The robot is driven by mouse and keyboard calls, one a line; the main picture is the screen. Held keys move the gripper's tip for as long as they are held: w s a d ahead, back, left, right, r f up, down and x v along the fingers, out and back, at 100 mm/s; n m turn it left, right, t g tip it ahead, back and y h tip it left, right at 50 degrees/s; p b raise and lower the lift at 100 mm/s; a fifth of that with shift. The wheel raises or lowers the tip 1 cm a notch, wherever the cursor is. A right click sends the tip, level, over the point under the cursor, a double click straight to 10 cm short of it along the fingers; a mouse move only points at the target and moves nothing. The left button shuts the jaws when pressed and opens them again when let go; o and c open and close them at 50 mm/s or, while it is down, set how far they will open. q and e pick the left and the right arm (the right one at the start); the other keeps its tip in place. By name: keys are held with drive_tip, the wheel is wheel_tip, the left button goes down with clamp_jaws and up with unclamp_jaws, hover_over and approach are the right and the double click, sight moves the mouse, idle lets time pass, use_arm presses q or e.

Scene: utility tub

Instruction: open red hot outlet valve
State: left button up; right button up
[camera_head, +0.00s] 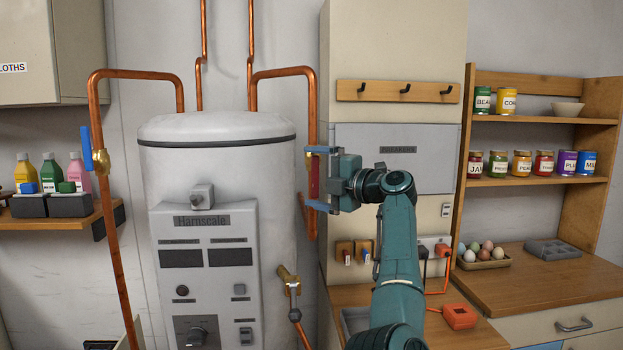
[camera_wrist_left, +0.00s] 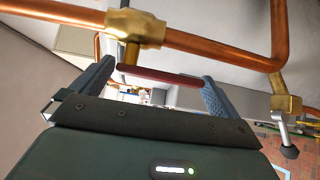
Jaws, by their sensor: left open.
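The red valve handle (camera_head: 313,178) stands upright along the copper pipe at the right side of the white tank (camera_head: 220,150). In the wrist view the red handle (camera_wrist_left: 160,77) is a dark red bar below a brass valve body (camera_wrist_left: 135,28), roughly in line with the copper pipe. My left gripper (camera_head: 314,178) is open at the handle, one blue finger above and one below it in the head view. In the wrist view the handle spans much of the gap between the fingers (camera_wrist_left: 157,72); contact cannot be told. My right gripper is out of view.
A blue-handled valve (camera_head: 86,150) is on the left copper pipe (camera_head: 112,220). A brass drain valve (camera_head: 290,281) sticks out from the tank's lower right. A cream cabinet (camera_head: 393,40) with a hook rail (camera_head: 397,91) stands close behind my gripper. Shelves with jars are to the right.

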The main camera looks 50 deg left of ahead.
use_arm(q)
drive_tip(key=w+d+b, duration=0.1)
drive_tip(key=d+b, duration=0.1)
drive_tip(key=d, duration=1)
drive_tip(key=shift+w+r, duration=0.2)
drive_tip(key=shift+a, duration=0.1)
drive_tip(key=s+d+f+m+t+h, duration=0.1)
drive_tip(key=d+f+m+t+h, duration=0.4)
drive_tip(key=f+m+t, duration=0.45)
drive_tip(key=s+d+f+m+t+h+p, duration=0.1)
drive_tip(key=d+f+m+t+h, duration=0.45)
drive_tip(key=f+m, duration=0.7)
drive_tip(key=d+f+m+t+h, duration=0.5)
drive_tip(key=f+m+t, duration=0.35)
drive_tip(key=m, duration=0.45)
drive_tip(key=s+d+f+m+g+h, duration=0.2)
drive_tip(key=s+d+f+g, duration=0.3)
drive_tip(key=s+f, duration=0.5)
drive_tip(key=s+d+f+m+g+h+p, duration=0.1)
drive_tip(key=s+d+f+m+g+h, duration=0.2)
drive_tip(key=s+f, duration=0.7)
drive_tip(key=s+d+g, duration=0.2)
drive_tip(key=s+d, duration=0.1)
drive_tip(key=s, duration=0.2)
drive_tip(key=shift+d+m+g, duration=0.25)
drive_tip(key=shift+m+g, duration=0.05)
drive_tip(key=shift+g, duration=0.05)
